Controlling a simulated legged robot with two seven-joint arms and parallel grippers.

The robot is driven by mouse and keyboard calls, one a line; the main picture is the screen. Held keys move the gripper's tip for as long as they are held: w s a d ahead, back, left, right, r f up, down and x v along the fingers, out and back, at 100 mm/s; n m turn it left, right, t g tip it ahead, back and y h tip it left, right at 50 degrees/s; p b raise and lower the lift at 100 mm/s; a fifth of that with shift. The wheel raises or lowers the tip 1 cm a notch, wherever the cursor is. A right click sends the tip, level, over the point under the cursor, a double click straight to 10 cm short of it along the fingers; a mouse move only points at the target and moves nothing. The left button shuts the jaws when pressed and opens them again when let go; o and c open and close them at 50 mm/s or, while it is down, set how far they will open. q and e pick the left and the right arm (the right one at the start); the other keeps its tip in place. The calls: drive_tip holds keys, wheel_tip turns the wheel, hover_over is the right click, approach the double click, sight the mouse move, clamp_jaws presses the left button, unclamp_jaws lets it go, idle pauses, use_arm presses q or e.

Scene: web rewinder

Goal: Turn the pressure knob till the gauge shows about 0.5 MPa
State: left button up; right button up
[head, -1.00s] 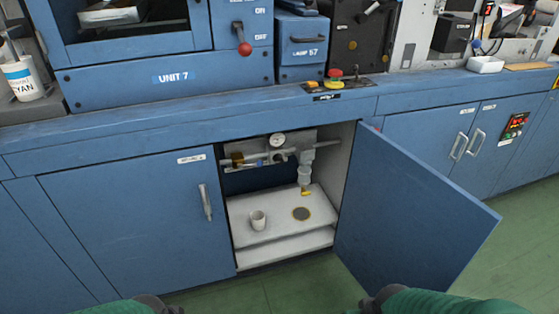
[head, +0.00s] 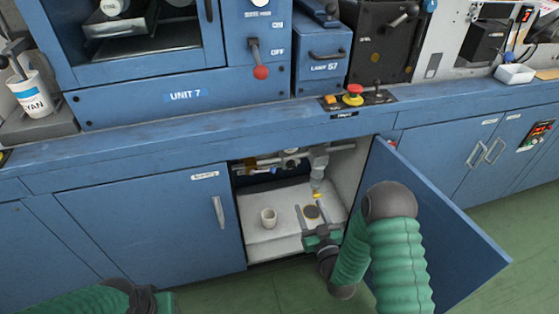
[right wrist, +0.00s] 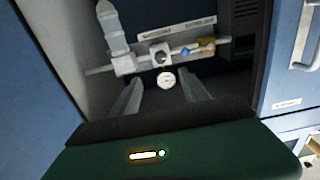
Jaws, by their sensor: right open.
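The pressure gauge (head: 290,151) is a small white dial on the pipework inside the open cabinet, its top close under the counter edge in the head view. It also shows in the right wrist view (right wrist: 166,82), where its needle is too small to read. A round grey knob (right wrist: 160,55) with a dark centre, likely the pressure knob, sits on the pipe beside the gauge. My right gripper (head: 316,212) is open and empty at the cabinet opening, below and in front of the pipework. In the right wrist view its fingers (right wrist: 160,78) point toward the gauge, apart from it. My left gripper is out of view.
The open blue door (head: 445,215) stands to the right, beside my right arm. A blue-handled valve (right wrist: 186,51) sits on the pipe. The counter edge (head: 200,148) overhangs the opening.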

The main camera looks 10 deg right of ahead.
sight(293, 170)
drive_tip(key=w+b, duration=0.2)
drive_tip(key=w, duration=0.3)
drive_tip(key=w+b, duration=0.2)
drive_tip(key=w, duration=0.3)
drive_tip(key=w+b, duration=0.2)
drive_tip(key=w, duration=0.3)
drive_tip(key=shift+w+a, duration=0.3)
drive_tip(key=shift+w, duration=0.05)
drive_tip(key=shift+w+r, duration=0.1)
drive_tip(key=shift+w, duration=0.4)
clamp_jaws()
